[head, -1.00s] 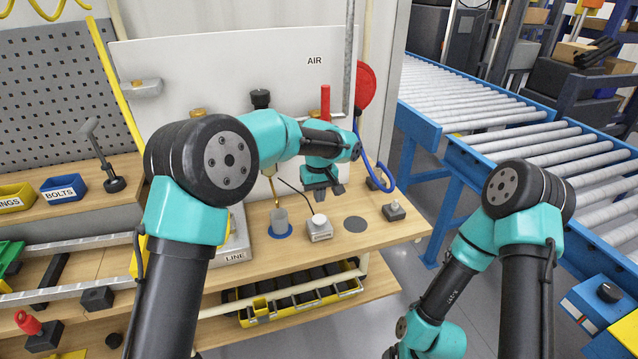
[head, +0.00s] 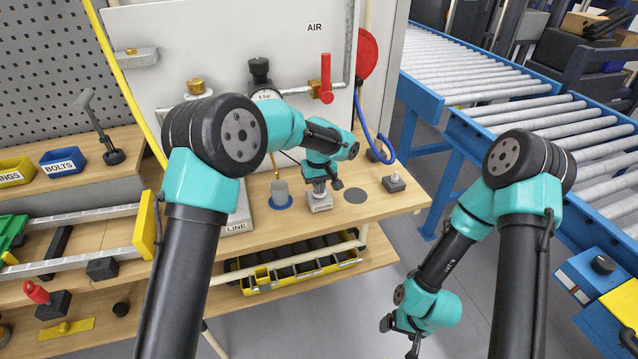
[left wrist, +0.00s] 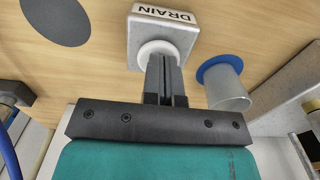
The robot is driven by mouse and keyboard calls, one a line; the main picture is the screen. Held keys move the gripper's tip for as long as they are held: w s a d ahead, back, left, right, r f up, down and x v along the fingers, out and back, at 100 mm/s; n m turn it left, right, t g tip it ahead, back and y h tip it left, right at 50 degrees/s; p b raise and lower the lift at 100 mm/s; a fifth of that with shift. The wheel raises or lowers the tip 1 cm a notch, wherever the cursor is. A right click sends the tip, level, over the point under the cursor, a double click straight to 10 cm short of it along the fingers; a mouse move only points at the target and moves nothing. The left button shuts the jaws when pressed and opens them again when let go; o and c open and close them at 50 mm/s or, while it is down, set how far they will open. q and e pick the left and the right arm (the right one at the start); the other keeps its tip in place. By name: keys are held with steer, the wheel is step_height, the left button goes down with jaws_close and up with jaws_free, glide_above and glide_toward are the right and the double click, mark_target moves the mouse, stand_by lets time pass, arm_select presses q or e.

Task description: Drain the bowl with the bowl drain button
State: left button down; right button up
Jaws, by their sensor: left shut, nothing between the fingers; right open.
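The bowl drain button is a grey box labelled DRAIN with a white round cap; its box (head: 320,203) stands on the wooden bench, and the box also shows in the left wrist view (left wrist: 172,30). My left gripper (head: 319,190) is shut and empty, directly over the cap. In the left wrist view its fingertips (left wrist: 160,62) reach the white cap (left wrist: 157,48) and seem to touch it; I cannot tell whether the cap is pressed down. A clear cup (head: 280,192) stands on a blue disc beside the button. My right gripper (head: 400,335) is open and empty, low over the floor.
A red-handled valve (head: 326,90) and a black-knobbed regulator (head: 260,72) are on the panel behind. A yellow bin (head: 260,285) sits on the lower shelf.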

arm_select(q)
steer(key=shift+s+a+f, duration=0.1)
steer(key=shift+s+f, duration=0.05)
steer(key=shift+f, duration=0.8)
stand_by(2.4)
step_height(320, 180, up, 15)
steer(key=shift+w+r, duration=0.2)
stand_by(0.5)
